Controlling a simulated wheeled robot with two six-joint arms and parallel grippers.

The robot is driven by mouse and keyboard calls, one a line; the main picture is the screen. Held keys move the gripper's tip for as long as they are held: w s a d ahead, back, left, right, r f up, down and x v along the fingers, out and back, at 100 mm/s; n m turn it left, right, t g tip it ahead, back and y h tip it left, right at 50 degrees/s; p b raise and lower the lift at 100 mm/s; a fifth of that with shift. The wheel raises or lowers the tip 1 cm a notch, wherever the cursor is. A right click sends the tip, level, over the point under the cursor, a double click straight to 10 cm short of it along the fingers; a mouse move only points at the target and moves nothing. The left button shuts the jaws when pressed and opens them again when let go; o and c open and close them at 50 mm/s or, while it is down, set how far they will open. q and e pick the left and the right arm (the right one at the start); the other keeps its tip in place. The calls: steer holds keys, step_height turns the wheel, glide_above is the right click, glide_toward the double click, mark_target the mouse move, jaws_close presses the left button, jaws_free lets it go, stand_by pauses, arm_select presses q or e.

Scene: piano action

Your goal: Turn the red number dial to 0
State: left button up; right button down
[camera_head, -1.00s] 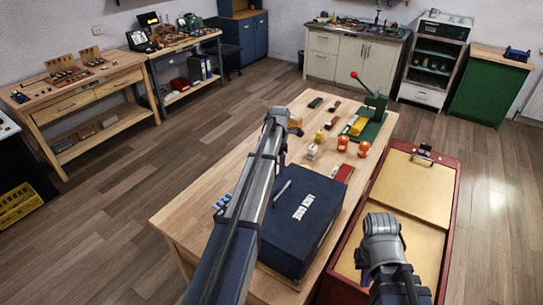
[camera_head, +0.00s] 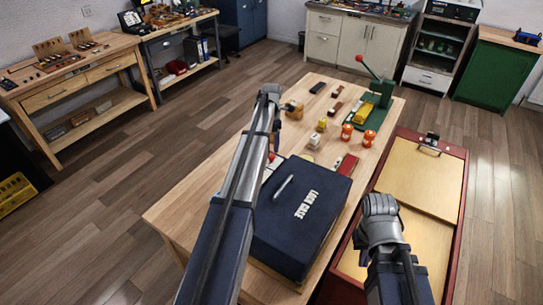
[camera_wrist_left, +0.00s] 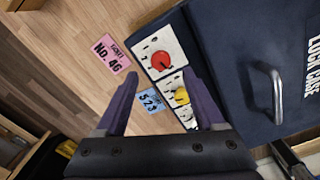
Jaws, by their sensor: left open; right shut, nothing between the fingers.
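The dark blue lock case (camera_head: 318,222) stands on the wooden table. In the left wrist view its side panel carries a red dial (camera_wrist_left: 162,62) and a yellow dial (camera_wrist_left: 182,97), with a third plate partly hidden behind the right finger and palm. The red dial's number is too small to read. My left gripper (camera_wrist_left: 160,77) is open and empty, its fingers pointing towards the panel, with the right fingertip close to the plates below the red dial.
A pink card (camera_wrist_left: 110,54) and a blue card (camera_wrist_left: 150,101) lie on the table beside the case. Orange cups (camera_head: 369,137) and a green press (camera_head: 377,99) stand further back. A red-framed cabinet (camera_head: 455,195) stands to the table's right.

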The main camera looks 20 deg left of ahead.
mark_target(271, 155)
arm_select(q)
step_height(271, 155, down, 6)
steer(key=b, duration=0.5)
steer(key=shift+s, duration=0.1)
steer(key=shift+c, duration=0.3)
jaws_close()
